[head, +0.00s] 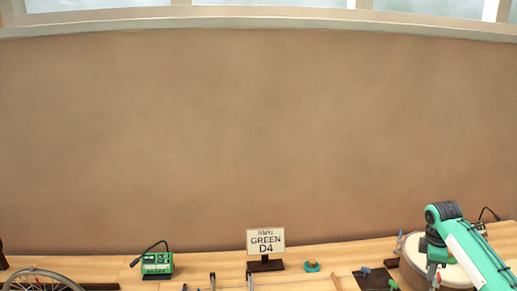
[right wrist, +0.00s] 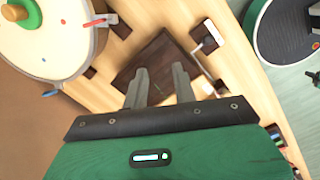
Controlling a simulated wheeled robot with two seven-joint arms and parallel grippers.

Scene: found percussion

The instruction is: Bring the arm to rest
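My right arm reaches in from the right edge of the head view, over a round pale drum (head: 413,248). My right gripper shows in the right wrist view (right wrist: 161,71), with its two grey fingers apart and nothing seen between them. It is above or near a dark square pad (right wrist: 150,52) on the wooden surface; how high I cannot tell. The drum is up and left of the fingers in that view (right wrist: 55,48), with a green ring and wooden knob on it. My left gripper is not in view.
A sign reading GREEN D4 (head: 266,241) stands on the wooden bench (head: 205,262). A green box with a cable (head: 157,263) and a wheel (head: 40,275) are left. A small teal-and-orange thing (head: 311,266) is beside the sign. A black round pad (right wrist: 285,30) shows at upper right.

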